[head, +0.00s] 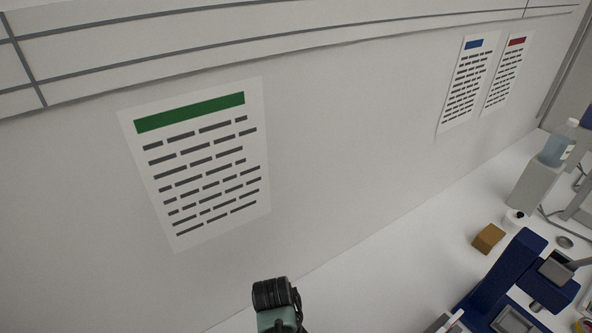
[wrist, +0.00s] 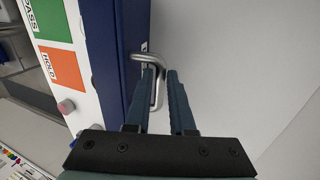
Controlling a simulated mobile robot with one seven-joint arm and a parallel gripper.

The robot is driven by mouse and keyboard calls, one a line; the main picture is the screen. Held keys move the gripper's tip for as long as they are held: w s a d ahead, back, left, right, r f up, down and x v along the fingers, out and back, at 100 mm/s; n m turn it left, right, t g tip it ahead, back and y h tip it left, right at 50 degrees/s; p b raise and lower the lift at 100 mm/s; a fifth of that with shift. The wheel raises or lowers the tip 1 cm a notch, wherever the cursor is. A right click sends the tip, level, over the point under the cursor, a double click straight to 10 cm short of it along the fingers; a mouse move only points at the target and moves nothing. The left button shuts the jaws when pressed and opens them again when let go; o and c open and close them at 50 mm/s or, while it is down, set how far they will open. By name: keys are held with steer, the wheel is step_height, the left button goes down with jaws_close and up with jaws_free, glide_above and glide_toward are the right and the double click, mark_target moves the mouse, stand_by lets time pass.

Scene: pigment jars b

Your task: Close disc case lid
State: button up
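I cannot make out a disc case or its lid for certain in either view. In the wrist view my gripper (wrist: 161,72) has its two dark blue-teal fingers apart. A bent silver handle (wrist: 149,58) shows at the fingertips, and part of it runs down between the fingers, nearer the left one. Whether it touches that finger I cannot tell. The handle is by the edge of a dark blue panel (wrist: 128,35). My gripper's fingers do not show in the head view.
Beside the blue panel is a white face with a green PASS label (wrist: 52,15) and an orange HOLD label (wrist: 60,66).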

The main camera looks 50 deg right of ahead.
jaws_close()
stand_by(1.1)
